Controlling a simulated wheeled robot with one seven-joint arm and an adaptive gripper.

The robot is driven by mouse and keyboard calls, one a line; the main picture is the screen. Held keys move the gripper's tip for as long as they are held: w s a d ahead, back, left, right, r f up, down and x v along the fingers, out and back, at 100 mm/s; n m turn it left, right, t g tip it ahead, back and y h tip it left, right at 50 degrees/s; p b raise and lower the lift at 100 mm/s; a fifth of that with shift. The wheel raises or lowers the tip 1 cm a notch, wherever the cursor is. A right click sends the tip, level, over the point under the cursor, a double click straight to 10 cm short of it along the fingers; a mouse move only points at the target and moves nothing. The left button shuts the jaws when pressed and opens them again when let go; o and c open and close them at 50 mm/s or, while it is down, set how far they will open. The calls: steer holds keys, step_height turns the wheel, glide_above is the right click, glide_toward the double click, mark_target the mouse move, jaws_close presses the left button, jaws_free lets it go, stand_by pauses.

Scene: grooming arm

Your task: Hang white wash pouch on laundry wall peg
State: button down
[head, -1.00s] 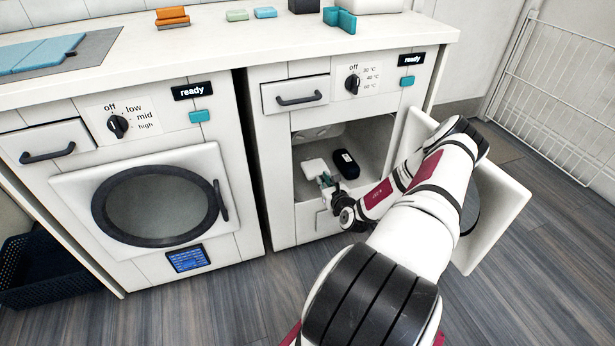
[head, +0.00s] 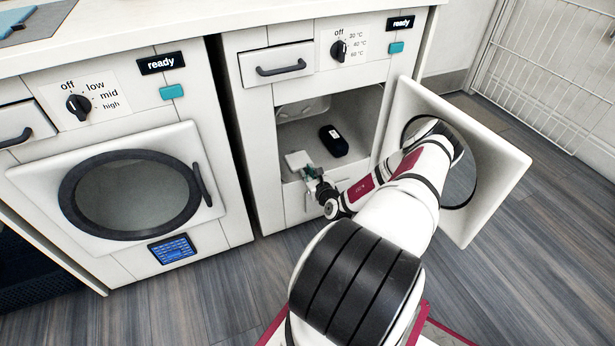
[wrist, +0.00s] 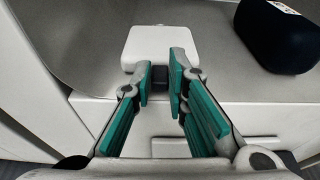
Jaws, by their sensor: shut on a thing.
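The white wash pouch (head: 296,159) is a small flat white piece at the front of the open right machine's compartment. It also shows in the wrist view (wrist: 158,44), with a dark tab at its near edge between my fingertips. My gripper (head: 312,172) reaches in at the opening's lower edge. In the wrist view my gripper (wrist: 160,82) has its teal-padded fingers closed on the dark tab, with the pouch body just beyond them. The laundry wall peg is not in view.
A dark pouch (head: 333,141) lies in the compartment, right of the white one. The right machine's door (head: 480,160) stands open beside my arm. The left machine's door (head: 40,190) is shut. A white wire rack (head: 545,75) stands at the back right. Floor is clear in front.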

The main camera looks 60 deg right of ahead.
steer(key=shift+f, duration=0.15)
steer(key=c, duration=1.6)
jaws_free()
steer(key=shift+o, duration=0.2)
